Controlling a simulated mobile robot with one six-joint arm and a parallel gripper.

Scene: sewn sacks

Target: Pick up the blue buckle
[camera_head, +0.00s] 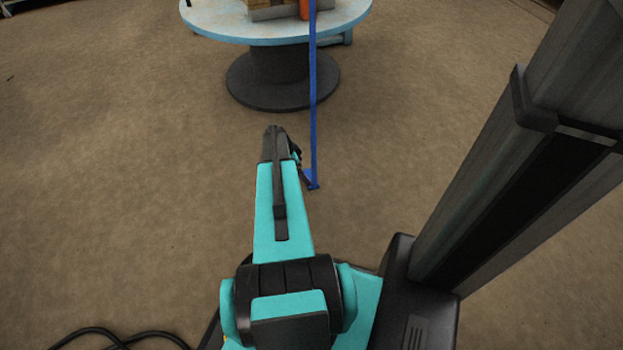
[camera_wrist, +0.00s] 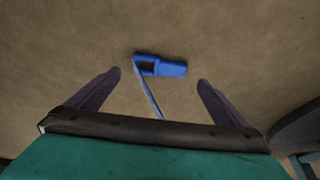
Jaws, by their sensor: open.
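The blue buckle (camera_wrist: 172,69) lies on the brown floor in the wrist view, ahead of my fingertips and roughly centred between them. A blue strap (camera_wrist: 149,92) runs from its left end back toward my gripper. In the head view the blue strap (camera_head: 313,100) stretches from the round table down to the buckle end (camera_head: 313,186), just right of my gripper (camera_head: 275,130). My gripper also shows in the wrist view (camera_wrist: 160,78), with its two dark fingers spread apart and nothing between them but the strap and floor.
A round pale-blue table (camera_head: 225,30) on a dark round base (camera_head: 270,85) stands at the top, with a wooden item and an orange item (camera_head: 304,10) on it. A black cable (camera_head: 110,338) lies at lower left. The floor around the buckle is clear.

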